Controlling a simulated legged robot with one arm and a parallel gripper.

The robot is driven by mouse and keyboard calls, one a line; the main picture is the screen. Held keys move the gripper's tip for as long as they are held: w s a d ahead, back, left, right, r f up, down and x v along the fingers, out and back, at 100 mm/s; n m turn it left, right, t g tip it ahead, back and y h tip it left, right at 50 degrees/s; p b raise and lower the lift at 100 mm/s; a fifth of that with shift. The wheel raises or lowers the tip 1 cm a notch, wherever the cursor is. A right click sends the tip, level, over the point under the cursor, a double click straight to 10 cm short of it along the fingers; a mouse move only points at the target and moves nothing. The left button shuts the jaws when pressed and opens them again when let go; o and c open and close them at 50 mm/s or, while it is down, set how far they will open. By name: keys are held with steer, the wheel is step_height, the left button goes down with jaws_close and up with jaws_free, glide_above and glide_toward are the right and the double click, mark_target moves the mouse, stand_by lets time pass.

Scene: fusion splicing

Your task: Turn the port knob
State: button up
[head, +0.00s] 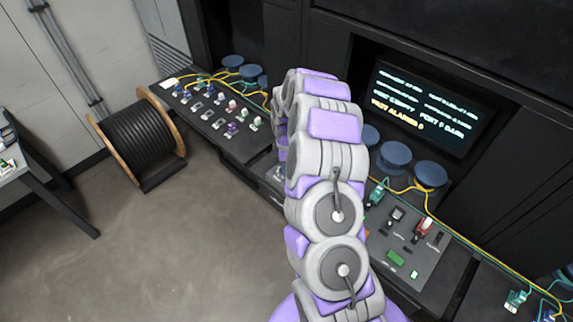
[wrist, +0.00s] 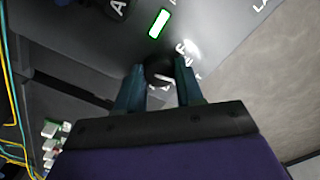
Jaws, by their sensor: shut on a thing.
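The port knob (wrist: 158,68) is a dark round knob on a grey panel in the wrist view. The two teal fingers of my gripper (wrist: 159,78) stand on either side of it and are shut on it. White lettering lies around the knob, partly covered by the fingers and partly too bright to read. In the head view my grey and purple arm hides the gripper and the knob.
A lit green rectangle (wrist: 158,23) sits near the knob. A grey control panel (head: 430,262) is right of my arm, with yellow cables along it. A screen (head: 425,108) stands behind. A black cable reel (head: 140,138) stands on open floor at left.

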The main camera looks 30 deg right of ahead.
steer(key=shift+w, duration=0.1)
stand_by(0.3)
steer(key=o, duration=1)
steer(key=shift+o, duration=0.2)
steer(key=shift+r, duration=0.15)
step_height(320, 180, up, 17)
steer(key=p, duration=0.1)
steer(key=shift+d, duration=0.1)
